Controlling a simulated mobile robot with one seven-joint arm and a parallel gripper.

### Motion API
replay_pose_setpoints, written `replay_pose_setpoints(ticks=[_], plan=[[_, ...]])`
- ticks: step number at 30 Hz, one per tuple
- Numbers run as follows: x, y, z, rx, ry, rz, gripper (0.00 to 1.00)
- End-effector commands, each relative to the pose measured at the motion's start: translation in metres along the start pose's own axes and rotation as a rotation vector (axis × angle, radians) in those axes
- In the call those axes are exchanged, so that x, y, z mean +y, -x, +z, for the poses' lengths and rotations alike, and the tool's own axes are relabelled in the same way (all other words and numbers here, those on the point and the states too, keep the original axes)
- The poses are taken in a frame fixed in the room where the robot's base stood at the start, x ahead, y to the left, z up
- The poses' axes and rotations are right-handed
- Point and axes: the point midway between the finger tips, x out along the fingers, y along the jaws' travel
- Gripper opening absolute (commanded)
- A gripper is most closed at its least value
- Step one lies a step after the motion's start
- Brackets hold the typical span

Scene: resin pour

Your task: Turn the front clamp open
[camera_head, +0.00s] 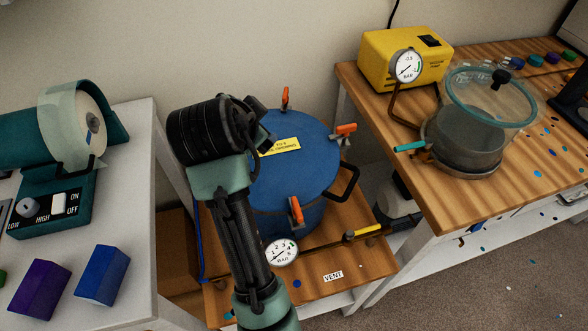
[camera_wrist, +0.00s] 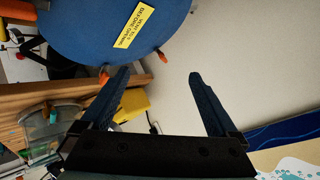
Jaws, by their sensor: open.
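The blue pressure pot (camera_head: 320,165) stands on a low wooden shelf, its round lid carrying a yellow label (camera_head: 279,147). The front clamp (camera_head: 296,210) is an orange-handled clamp at the lid's near edge, its handle standing roughly upright in the head view. Other orange clamps show at the back (camera_head: 286,96) and right (camera_head: 346,128) of the lid. My gripper (camera_wrist: 159,73) is open and empty, with an orange clamp tip (camera_wrist: 162,56) beyond the gap between its fingers. In the head view my wrist covers the lid's left side and hides the fingers.
A gauge (camera_head: 281,252) and a yellow-handled vent pipe (camera_head: 362,231) lie in front of the pot. A black handle (camera_head: 346,182) sticks out at its right. The right bench holds a yellow pump (camera_head: 400,55) and a clear chamber (camera_head: 470,135). A white table (camera_head: 130,150) stands left.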

Motion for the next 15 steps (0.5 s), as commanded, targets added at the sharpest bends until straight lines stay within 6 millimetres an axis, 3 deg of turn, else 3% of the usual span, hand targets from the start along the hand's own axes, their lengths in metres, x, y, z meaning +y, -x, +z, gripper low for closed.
replay_pose_setpoints(ticks=[1,5,15], plan=[[-0.003,0.013,-0.005,-0.034,-0.026,0.062,0.95],[0.011,0.023,0.006,-0.101,-0.103,0.232,0.95],[0.052,0.074,0.023,-0.144,-0.27,0.659,0.95]])
